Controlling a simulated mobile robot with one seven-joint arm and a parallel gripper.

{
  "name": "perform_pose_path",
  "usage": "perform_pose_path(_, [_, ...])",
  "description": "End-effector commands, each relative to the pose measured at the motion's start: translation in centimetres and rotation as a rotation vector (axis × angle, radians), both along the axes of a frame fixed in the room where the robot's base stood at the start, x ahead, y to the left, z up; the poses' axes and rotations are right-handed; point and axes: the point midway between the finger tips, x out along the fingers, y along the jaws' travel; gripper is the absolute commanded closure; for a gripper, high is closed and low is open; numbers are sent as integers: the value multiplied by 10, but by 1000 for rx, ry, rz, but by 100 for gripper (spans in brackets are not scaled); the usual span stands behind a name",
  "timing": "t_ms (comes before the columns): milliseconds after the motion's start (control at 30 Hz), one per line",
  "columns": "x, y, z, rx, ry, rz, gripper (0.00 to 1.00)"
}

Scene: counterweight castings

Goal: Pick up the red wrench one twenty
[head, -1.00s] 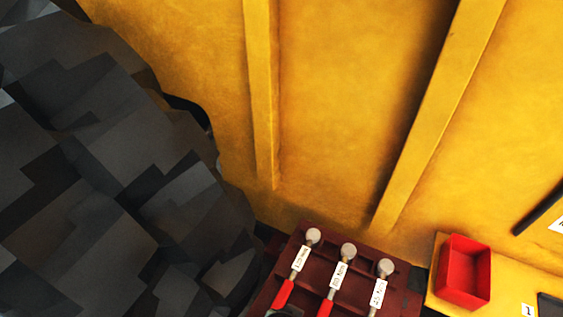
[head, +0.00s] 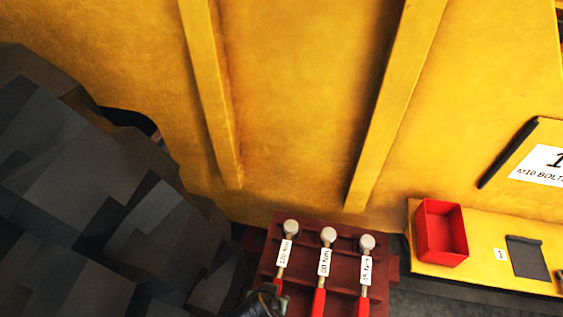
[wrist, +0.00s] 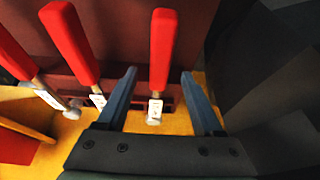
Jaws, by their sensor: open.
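The red wrench labelled 120 Nm (head: 284,252) is the leftmost of three in the head view, lying on a dark red rack (head: 309,230). Its round silver head and white label show; its red handle is mostly hidden behind my gripper. In the wrist view, a red-handled wrench (wrist: 162,45), apparently the same one, lies between the two fingers of my gripper (wrist: 160,73). The fingers are apart, with a gap on each side of it. In the head view a dark part of my arm shows at the bottom edge, over its handle.
Two similar red wrenches, the middle one (head: 325,262) and the right one (head: 366,271), lie alongside. A red bin (head: 441,233) and a dark pad (head: 528,258) sit on a yellow ledge at right. A dark faceted mass (head: 70,200) fills the left. Yellow ribbed wall stands behind.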

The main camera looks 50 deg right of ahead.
Motion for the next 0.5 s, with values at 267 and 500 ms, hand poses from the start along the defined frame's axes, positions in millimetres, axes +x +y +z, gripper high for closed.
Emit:
perform_pose_path(267, [4, -12, -25, 1, 3, -2, 31])
perform_pose_path(500, [8, -19, -45, 0, 0, -1, 31])
